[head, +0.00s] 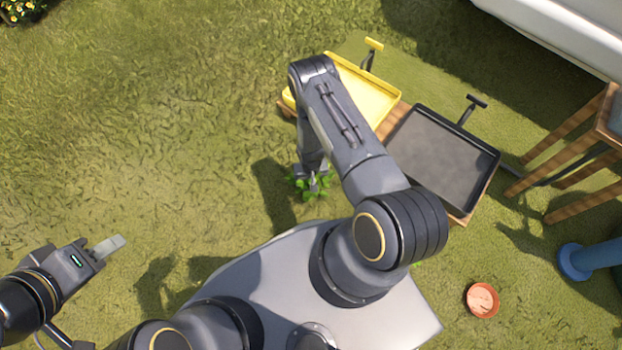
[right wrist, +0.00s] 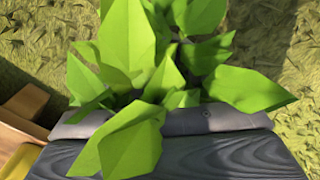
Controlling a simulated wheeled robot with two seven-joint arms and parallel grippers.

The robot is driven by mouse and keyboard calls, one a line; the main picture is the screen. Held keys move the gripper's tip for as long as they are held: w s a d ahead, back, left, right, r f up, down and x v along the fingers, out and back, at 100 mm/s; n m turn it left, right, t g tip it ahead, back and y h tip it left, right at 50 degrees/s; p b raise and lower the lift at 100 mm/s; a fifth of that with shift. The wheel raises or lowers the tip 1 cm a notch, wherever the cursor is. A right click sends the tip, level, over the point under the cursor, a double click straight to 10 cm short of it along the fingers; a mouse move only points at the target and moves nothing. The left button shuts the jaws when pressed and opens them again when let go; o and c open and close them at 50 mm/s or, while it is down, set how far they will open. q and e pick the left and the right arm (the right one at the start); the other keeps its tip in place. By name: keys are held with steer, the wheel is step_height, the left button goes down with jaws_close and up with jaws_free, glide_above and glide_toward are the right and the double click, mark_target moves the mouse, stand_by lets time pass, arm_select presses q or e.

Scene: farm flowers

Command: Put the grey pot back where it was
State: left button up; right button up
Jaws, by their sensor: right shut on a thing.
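A leafy green plant (head: 298,183) shows under my right gripper (head: 313,182) in the head view, beside the near left edge of the yellow tray's table. The arm and leaves hide its pot there. In the right wrist view the bright leaves (right wrist: 130,45) rise above a dark grey, wood-grained surface (right wrist: 165,158), which looks like the grey pot. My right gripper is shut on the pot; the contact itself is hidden. My left gripper (head: 110,245) is at the lower left over grass, away from the plant; its finger gap is unclear.
A yellow tray (head: 375,98) and a dark grey tray (head: 440,160) lie on low wooden tables beyond the plant. A small terracotta pot (head: 482,300) stands on the grass at the lower right. A wooden stand (head: 560,140) and a blue object (head: 590,259) are at right. Grass at left is free.

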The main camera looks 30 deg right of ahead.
steer(key=o, duration=0.7)
steer(key=shift+f, duration=0.1)
steer(key=o, duration=0.5)
steer(key=shift+c, duration=0.2)
